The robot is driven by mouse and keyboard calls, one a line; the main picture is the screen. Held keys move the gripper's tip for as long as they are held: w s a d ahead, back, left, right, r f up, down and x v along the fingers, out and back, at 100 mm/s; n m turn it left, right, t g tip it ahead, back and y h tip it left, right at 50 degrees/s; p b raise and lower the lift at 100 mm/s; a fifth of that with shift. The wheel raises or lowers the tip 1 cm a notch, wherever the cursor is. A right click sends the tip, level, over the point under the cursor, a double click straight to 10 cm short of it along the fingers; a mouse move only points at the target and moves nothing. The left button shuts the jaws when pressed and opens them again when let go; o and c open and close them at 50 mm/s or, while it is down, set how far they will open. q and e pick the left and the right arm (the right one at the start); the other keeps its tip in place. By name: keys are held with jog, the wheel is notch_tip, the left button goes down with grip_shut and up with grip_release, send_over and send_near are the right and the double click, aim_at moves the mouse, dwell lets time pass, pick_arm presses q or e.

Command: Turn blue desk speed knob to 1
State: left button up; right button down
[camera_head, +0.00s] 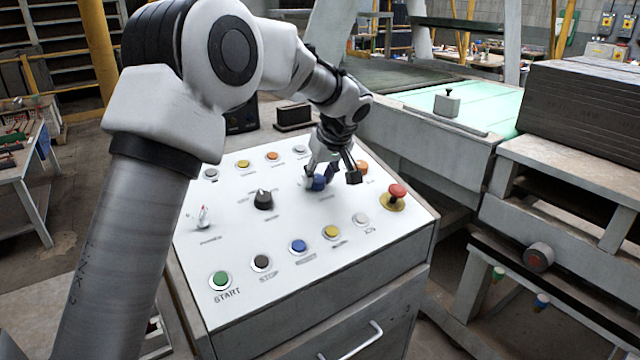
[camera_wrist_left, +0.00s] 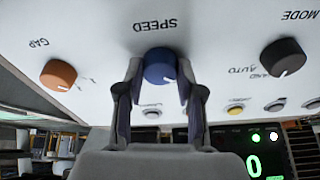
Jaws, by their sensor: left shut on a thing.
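The blue speed knob (camera_head: 318,183) sits on the sloped white panel of the desk (camera_head: 300,215), partly hidden by my left gripper (camera_head: 332,181). In the left wrist view the blue knob (camera_wrist_left: 160,65) is between the two fingers of my left gripper (camera_wrist_left: 160,82), which is shut on it from both sides. The word SPEED appears upside down above the knob. A small pale mark shows at the knob's lower edge. My right gripper is not in view.
An orange GAP knob (camera_wrist_left: 58,74) and a black MODE knob (camera_wrist_left: 283,57) flank the blue knob. A red mushroom button (camera_head: 397,191) stands at the panel's right. Several coloured buttons, including a green START button (camera_head: 220,280), line the front edge. A toggle (camera_head: 203,216) sits at left.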

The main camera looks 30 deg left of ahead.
pick_arm(q)
jog(key=shift+f+n+b, duration=0.25)
jog(key=shift+n+b, duration=0.15)
jog(key=shift+n, duration=0.6)
jog(key=o, duration=1.2)
jog(key=shift+a, duration=0.1)
jog(key=shift+c, duration=0.2)
jog(key=shift+w+a+f, duration=0.1)
jog(key=shift+w+a, duration=0.05)
jog(key=shift+a, duration=0.1)
jog(key=v, duration=1.2)
jog(key=shift+w, duration=0.15)
jog(key=shift+d, duration=0.1)
